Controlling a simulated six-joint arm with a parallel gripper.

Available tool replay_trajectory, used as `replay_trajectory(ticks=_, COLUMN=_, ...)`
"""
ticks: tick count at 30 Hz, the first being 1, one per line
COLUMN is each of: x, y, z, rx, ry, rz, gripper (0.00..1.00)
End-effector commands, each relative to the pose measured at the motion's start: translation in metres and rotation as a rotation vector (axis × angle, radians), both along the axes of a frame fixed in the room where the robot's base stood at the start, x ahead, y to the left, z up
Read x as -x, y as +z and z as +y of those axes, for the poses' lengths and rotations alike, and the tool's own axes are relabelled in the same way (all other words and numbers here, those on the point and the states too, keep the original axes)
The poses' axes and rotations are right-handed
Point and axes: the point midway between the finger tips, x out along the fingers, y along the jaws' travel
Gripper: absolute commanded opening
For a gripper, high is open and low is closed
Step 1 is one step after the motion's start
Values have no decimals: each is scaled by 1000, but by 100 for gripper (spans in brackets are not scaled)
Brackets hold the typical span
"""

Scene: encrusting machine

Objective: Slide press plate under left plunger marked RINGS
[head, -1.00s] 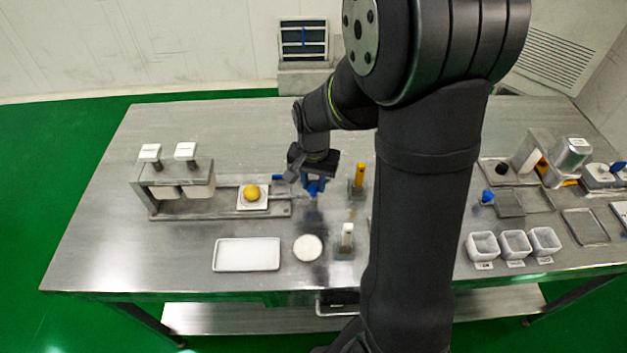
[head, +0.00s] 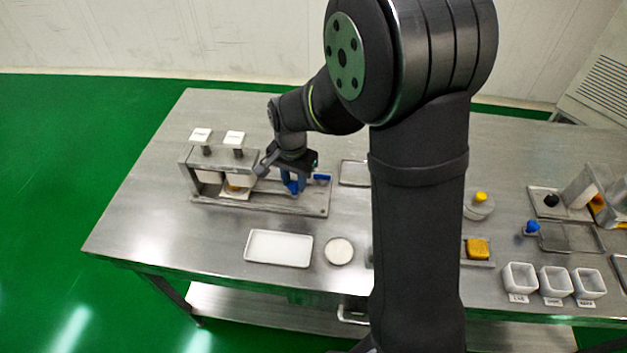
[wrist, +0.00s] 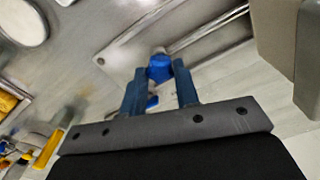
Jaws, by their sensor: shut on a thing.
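My gripper (head: 293,187) is over the track, right of the plungers. In the wrist view its blue fingers are shut on a blue knob (wrist: 160,68). The link between knob and plate is hidden in the head view.
The press frame (head: 185,165) stands at the left end of the track (head: 318,205). A fixed blue piece (head: 322,177) is at the track's right. In front lie a white tray (head: 278,248) and a round white disc (head: 339,251). White cups (head: 520,278) stand at right.

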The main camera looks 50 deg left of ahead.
Motion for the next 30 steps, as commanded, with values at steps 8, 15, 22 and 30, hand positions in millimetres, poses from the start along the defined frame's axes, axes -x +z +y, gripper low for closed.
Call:
replay_trajectory(ticks=8, x=11, y=1, z=11, rx=-2, ry=0, rz=0, gripper=0)
replay_trajectory(ticks=15, x=11, y=1, z=12, rx=-2, ry=-1, rz=0, gripper=0)
replay_trajectory(ticks=22, x=11, y=0, z=11, rx=-1, ry=-1, rz=0, gripper=50)
replay_trajectory(ticks=30, x=11, y=2, z=11, rx=-1, ry=0, rz=0, gripper=50)
